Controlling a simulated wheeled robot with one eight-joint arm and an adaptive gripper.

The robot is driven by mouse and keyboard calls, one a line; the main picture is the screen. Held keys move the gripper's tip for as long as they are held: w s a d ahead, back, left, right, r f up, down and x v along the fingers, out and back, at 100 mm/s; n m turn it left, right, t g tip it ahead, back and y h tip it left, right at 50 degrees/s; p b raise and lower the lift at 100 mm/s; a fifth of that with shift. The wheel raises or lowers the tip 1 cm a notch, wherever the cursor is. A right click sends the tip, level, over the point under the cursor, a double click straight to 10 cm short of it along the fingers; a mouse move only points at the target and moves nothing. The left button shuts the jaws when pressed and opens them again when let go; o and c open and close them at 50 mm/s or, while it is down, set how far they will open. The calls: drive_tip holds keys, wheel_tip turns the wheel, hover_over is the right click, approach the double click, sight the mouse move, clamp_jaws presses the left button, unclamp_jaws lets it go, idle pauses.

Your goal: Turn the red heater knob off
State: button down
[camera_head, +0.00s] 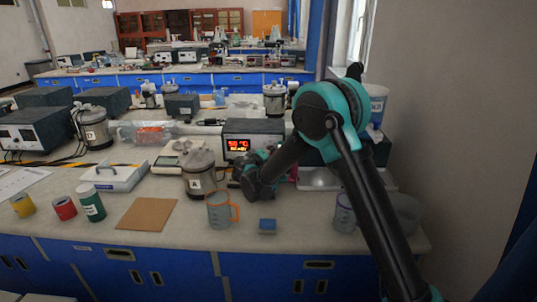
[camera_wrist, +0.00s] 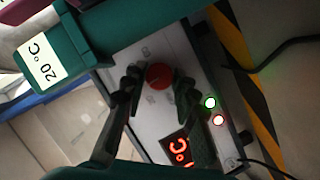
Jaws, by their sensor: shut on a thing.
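The red heater knob (camera_wrist: 159,76) sits on the light front panel of the heater box (camera_wrist: 150,50) in the wrist view. My gripper (camera_wrist: 158,80) has a dark finger on either side of the knob and is shut on it. Near the knob, a green light (camera_wrist: 210,103) and a red light (camera_wrist: 218,120) are lit. A red digital display (camera_wrist: 178,150) shows part of a °C reading. In the head view, the heater box (camera_head: 262,126) has its lit display, and my gripper (camera_head: 240,176) is in front of it, with the knob hidden.
A metal vessel marked A (camera_head: 199,180) stands close left of my gripper. A clear jug with an orange handle (camera_head: 219,211) and a blue block (camera_head: 267,226) are in front. A brown board (camera_head: 148,214) lies further left.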

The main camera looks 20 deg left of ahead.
drive_tip(key=n+t+h, duration=0.1)
drive_tip(key=n, duration=0.1)
drive_tip(key=shift+a+f+n, duration=0.1)
drive_tip(key=shift+n, duration=0.2)
drive_tip(key=c, duration=1.2)
unclamp_jaws()
wheel_tip(320, 180, up, 10)
drive_tip(key=shift+r, duration=0.1)
